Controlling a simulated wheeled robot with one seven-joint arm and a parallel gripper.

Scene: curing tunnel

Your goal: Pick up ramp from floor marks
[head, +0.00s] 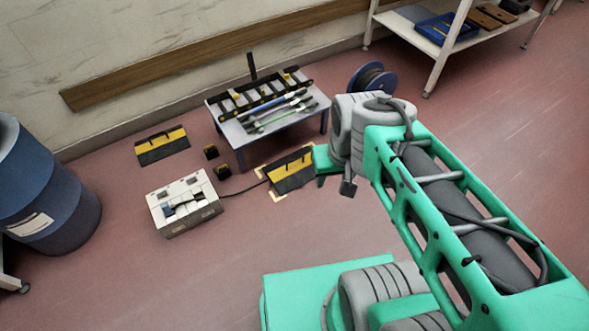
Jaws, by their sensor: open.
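The ramp (291,172) is a black and yellow wedge with a thin dark handle on top. It lies on the floor inside pale corner floor marks (279,197), in front of the low table's right side. My gripper (347,186) is just right of the ramp, partly hidden behind my wrist, and nothing shows between its fingers. From this view I cannot tell its exact height over the floor or whether it touches the ramp.
A similar black and yellow ramp (162,146) lies left of the low table (313,106), which bears a rack and tools. A pale box (184,205) with a cable, small black-yellow blocks (211,152), a blue drum (45,190), a cable reel (372,80) and a shelf (408,22) stand around.

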